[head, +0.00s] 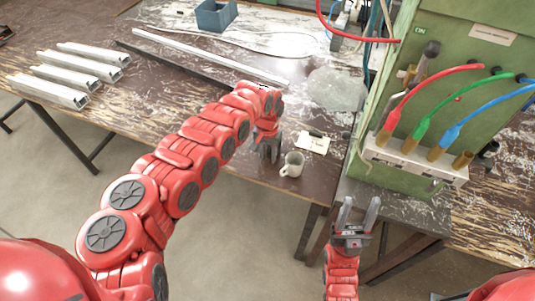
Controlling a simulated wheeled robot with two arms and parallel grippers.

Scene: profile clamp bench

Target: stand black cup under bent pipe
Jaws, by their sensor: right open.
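A pale grey mug (292,165) stands upright near the front right corner of the brown bench. My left gripper (268,152) points down just left of the mug, apart from it; its jaw opening is unclear. A small dark object (488,152) sits partly hidden at the right of the green cabinet; I cannot tell whether it is the black cup. My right gripper (359,207) is open and empty, pointing up the picture in front of the dark ledge below the cabinet.
The green cabinet (425,150) carries a valve block with red, green and blue hoses. A white note (312,144) lies behind the mug. Metal profiles (70,75), a long bar (205,55), a blue bin (215,16) and a clear lump (337,90) occupy the bench.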

